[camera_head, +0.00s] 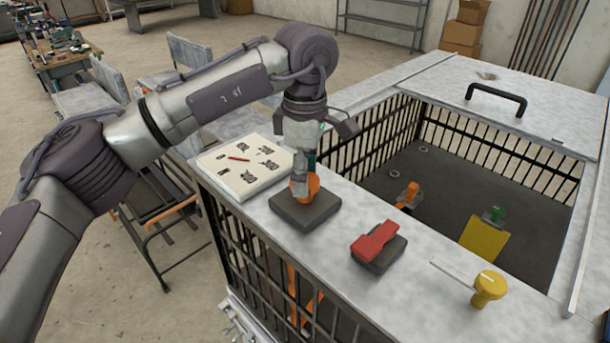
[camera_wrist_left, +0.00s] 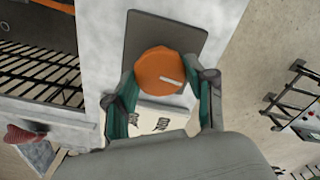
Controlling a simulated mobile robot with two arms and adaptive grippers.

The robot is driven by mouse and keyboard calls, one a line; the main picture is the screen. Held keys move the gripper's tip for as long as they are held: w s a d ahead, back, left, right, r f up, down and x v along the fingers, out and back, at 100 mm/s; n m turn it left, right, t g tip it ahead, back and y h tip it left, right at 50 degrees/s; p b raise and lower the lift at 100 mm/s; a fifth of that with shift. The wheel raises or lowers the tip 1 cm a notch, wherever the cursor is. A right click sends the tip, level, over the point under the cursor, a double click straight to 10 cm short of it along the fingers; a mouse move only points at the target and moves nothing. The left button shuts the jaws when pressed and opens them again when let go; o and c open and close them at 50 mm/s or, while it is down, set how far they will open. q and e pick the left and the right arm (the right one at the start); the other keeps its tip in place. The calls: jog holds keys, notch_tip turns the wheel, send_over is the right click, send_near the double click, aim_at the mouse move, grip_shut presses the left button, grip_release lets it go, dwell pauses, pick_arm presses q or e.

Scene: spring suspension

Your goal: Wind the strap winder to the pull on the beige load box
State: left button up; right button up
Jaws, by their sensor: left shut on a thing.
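An orange knob (camera_head: 312,188), which looks like the strap winder, stands on a dark square plate (camera_head: 306,213) on the cage's near top edge. My left gripper (camera_head: 303,187) reaches down from above and is shut on the knob. In the left wrist view the gripper (camera_wrist_left: 165,82) has a green-lined finger on each side of the orange knob (camera_wrist_left: 160,70), which has a white mark line. A beige flat-topped piece (camera_head: 245,168) with black printed figures and a red mark lies just left of the plate; I cannot tell if it is the load box. My right gripper is not in view.
A red lever (camera_head: 376,240) on a dark base and a yellow knob (camera_head: 489,286) with a pale strip sit along the same edge. The barred cage opening (camera_head: 450,175) holds a yellow plate (camera_head: 484,240) and an orange part (camera_head: 408,196). A black handle (camera_head: 497,96) is on the back-right lid.

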pick_arm(q)
jog(key=m+b, duration=0.1)
jog(key=m, duration=0.2)
jog(key=shift+f, duration=0.1)
jog(key=m, duration=0.5)
jog(key=shift+b, duration=0.4)
jog(key=shift+m, duration=0.3)
jog(key=o, duration=1.2)
jog(key=shift+c, duration=0.2)
notch_tip(320, 180, up, 12)
